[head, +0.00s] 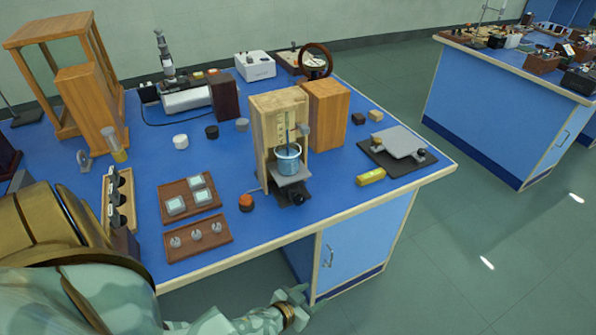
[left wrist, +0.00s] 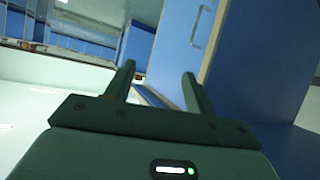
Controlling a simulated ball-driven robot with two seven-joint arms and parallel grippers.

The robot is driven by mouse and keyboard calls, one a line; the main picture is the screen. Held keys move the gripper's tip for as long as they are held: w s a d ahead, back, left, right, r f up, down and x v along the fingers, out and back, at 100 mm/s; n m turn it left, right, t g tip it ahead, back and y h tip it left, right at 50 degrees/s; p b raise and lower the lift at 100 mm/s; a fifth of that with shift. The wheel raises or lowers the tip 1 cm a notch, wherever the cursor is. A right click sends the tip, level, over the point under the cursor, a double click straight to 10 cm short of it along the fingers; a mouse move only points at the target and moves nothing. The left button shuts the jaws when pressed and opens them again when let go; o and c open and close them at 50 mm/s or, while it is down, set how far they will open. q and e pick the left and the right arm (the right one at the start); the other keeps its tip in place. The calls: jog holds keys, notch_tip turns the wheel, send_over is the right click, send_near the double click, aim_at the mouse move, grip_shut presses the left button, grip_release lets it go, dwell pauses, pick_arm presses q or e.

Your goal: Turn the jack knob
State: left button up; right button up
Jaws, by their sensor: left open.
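A small jack with a grey platform (head: 291,172) stands at the front of a wooden cabinet (head: 262,140) on the blue bench. A blue beaker (head: 288,158) sits on the platform. A dark round knob (head: 297,198) shows at the front foot of the jack, near the bench's front edge. My left gripper (head: 298,296) is low in front of the bench, below the bench top and apart from the knob. In the left wrist view its two fingers (left wrist: 157,82) are spread, with nothing between them. The knob does not show there. My right gripper is not visible.
An orange-topped button (head: 246,202) stands left of the jack. A tray of knobs (head: 197,238) lies along the front edge. The bench's cupboard door (head: 365,240) is behind my left gripper.

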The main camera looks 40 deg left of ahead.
pick_arm(q)
jog(key=s+f+g, duration=0.2)
jog(key=s+f, duration=0.4)
jog(key=shift+d+m+b, duration=0.15)
jog(key=shift+m+b, duration=0.25)
